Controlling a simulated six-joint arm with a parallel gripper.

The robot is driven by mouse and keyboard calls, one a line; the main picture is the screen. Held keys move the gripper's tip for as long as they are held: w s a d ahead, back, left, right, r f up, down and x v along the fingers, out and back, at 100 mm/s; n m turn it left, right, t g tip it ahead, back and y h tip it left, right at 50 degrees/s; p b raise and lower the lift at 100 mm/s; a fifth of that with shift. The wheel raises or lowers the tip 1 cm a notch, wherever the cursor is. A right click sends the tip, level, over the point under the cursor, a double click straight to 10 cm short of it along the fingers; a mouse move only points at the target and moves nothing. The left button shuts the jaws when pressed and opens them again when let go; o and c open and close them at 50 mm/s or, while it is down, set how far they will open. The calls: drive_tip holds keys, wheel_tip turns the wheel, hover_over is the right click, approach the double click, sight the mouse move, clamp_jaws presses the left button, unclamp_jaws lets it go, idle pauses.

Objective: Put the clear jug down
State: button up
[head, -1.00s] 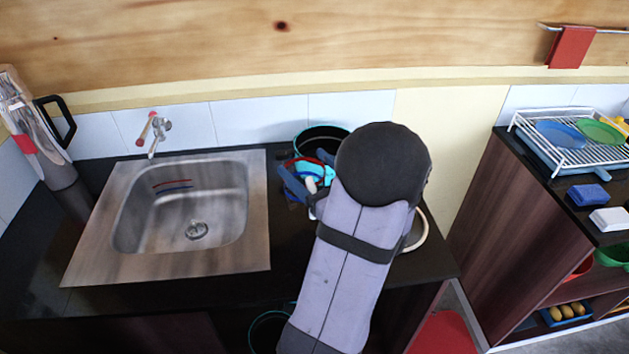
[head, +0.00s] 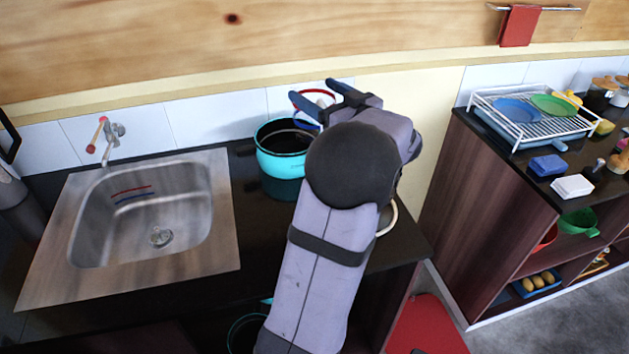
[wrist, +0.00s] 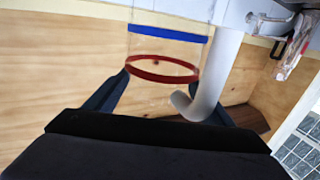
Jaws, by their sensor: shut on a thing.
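The clear jug (head: 314,104) has a red rim, a blue band and a white handle. In the head view it is high near the back wall, above and behind the teal pot, partly hidden by my gripper (head: 318,95). In the wrist view the see-through jug (wrist: 165,48) sits between the fingers of my gripper (wrist: 165,88), its red ring nearer me and its blue band farther off. Its white handle (wrist: 222,75) is on the right. My gripper is shut on the jug. I cannot see what is directly under the jug.
A teal pot (head: 284,165) stands on the dark counter (head: 255,225), right of the steel sink (head: 140,205). A white-rimmed thing (head: 389,218) is mostly hidden behind my arm. A gap separates the counter from the right cabinet (head: 480,205), which carries a dish rack (head: 530,118).

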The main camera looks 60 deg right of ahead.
wheel_tip(320, 180, down, 18)
drive_tip(key=p, duration=0.3)
idle(0.6)
drive_tip(key=shift+f, duration=0.15)
drive_tip(key=o, duration=1.5)
drive_tip(key=shift+c, duration=0.2)
drive_tip(key=shift+r, duration=0.2)
drive_tip(key=b+v, duration=0.3)
drive_tip(key=v, duration=0.7)
drive_tip(key=shift+s, duration=0.35)
drive_tip(key=shift+o, duration=0.3)
drive_tip(key=shift+v, duration=0.75)
